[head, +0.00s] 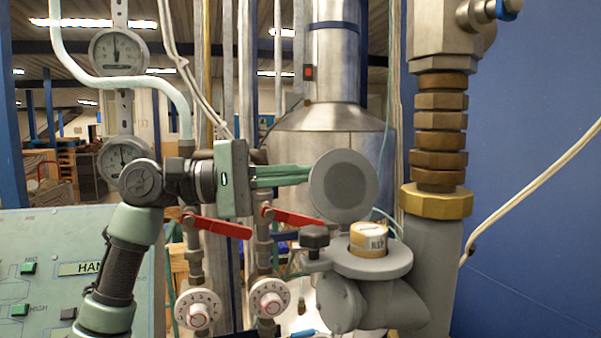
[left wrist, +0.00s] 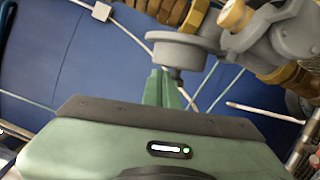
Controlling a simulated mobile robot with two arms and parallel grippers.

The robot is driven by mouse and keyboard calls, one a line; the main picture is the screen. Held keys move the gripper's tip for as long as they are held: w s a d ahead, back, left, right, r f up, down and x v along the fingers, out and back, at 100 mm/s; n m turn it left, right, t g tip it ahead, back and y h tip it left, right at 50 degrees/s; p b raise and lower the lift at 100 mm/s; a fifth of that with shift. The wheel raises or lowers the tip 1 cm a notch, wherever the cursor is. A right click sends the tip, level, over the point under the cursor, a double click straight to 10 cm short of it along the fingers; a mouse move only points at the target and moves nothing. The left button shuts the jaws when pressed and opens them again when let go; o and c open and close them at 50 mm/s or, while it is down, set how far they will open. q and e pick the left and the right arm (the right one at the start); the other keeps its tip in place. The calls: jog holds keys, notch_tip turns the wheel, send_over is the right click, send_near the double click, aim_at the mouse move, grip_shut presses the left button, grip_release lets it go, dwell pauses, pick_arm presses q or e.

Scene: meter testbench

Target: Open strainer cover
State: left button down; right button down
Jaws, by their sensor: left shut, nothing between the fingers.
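The strainer (head: 372,295) is a grey body with a round flange, at lower right of centre in the head view. A round grey disc, its cover (head: 343,186), stands raised and nearly upright above the flange. The strainer's mouth is uncovered and a pale labelled cylinder (head: 369,240) shows in it. The left wrist view shows the fingers (left wrist: 164,88) close to a grey round part (left wrist: 186,47). My right gripper is out of view.
Red-handled valves (head: 218,225) and white dials (head: 198,308) are below my left arm. A thick pipe with brass fittings (head: 438,130) rises right of the strainer. A metal tank (head: 330,130) stands behind. A control panel (head: 45,265) is at lower left.

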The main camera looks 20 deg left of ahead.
pick_arm(q)
jog(key=m, duration=0.1)
jog(key=s+d+r+m+p, duration=0.1)
jog(key=shift+s+r+m, duration=0.25)
jog(key=shift+m, duration=0.05)
jog(key=shift+a, duration=0.15)
jog(key=b+v, duration=0.2)
jog(key=v, duration=0.5)
jog(key=shift+a+r+b, duration=0.15)
jog(key=shift+a+b, duration=0.15)
jog(key=shift+b, duration=0.1)
jog(key=shift+s, duration=0.1)
